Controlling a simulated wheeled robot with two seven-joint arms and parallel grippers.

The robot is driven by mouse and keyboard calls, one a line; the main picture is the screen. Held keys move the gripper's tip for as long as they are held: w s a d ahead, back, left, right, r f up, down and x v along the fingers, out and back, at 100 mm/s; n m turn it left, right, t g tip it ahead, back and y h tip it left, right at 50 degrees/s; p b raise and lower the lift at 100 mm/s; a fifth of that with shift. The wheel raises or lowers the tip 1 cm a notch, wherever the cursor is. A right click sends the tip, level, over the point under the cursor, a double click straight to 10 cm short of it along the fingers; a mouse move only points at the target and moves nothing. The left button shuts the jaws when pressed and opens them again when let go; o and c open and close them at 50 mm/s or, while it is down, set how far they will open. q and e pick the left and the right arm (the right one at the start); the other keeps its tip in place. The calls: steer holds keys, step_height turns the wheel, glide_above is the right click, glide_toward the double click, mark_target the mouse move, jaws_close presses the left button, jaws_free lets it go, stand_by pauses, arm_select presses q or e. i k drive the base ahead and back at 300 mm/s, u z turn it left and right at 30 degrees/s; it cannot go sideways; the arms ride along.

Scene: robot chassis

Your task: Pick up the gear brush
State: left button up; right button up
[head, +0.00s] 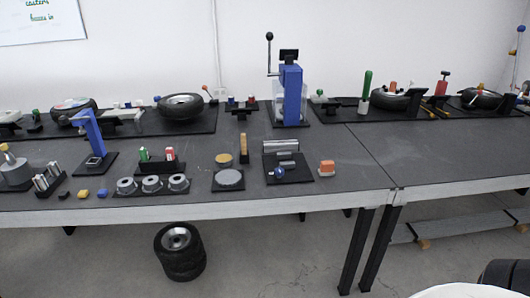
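I cannot tell for sure which object is the gear brush. One candidate is a small block with an orange top and a paler lower part (327,168), lying alone on the dark table right of the centre. Another is an upright tan, wooden-looking piece (244,150) standing behind a round grey disc (228,178). Both are small in the head view and nothing holds them. Neither of my grippers shows in this view.
The dark table (350,175) is crowded along its back with tyres (181,106) and a blue press (292,95). Grey ring parts (151,184) and a black plate with metal pieces (288,166) flank the disc. The table's right half is clear in front.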

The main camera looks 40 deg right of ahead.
mark_target(243, 144)
steer(key=z, duration=1.6)
